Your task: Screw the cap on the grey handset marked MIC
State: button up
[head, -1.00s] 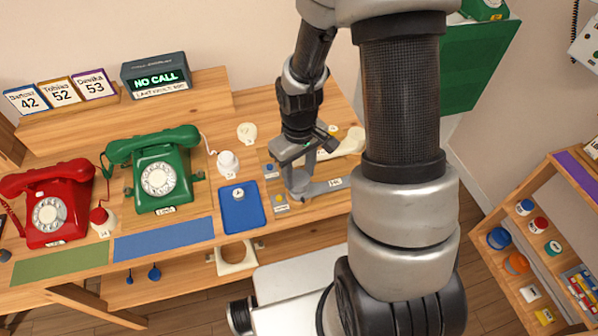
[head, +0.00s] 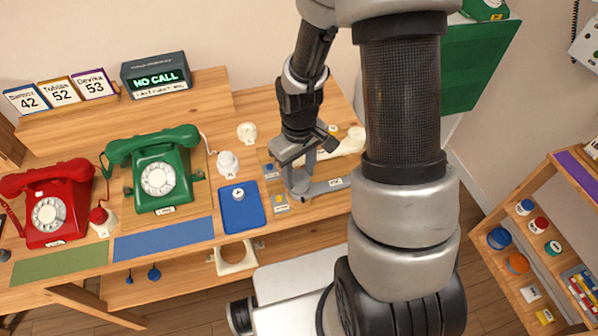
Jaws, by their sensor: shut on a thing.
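The grey handset (head: 325,187) lies on the wooden bench in the middle of the head view, its bar reaching right to a small white label too small to read. My gripper (head: 299,190) points down over the handset's left end. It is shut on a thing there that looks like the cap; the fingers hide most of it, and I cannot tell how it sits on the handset. A blue tray (head: 229,219) to the left holds a small round pale part (head: 238,193). A cream handset (head: 351,142) lies behind, partly hidden by my arm.
A green phone (head: 158,178) and a red phone (head: 47,205) stand at left. A white bottle-like thing (head: 227,163) stands behind the blue tray. Small labelled pieces (head: 279,200) lie just left of my gripper. A shelf with coloured jars (head: 517,262) is at right.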

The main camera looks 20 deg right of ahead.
jog(key=shift+f+b, duration=0.65)
jog(key=shift+f, duration=0.1)
dwell(0.3)
jog(key=o, duration=1)
jog(key=shift+r, duration=0.15)
notch_tip(320, 180, up, 17)
jog(key=shift+r+p, duration=0.15)
jog(key=shift+p, duration=0.95)
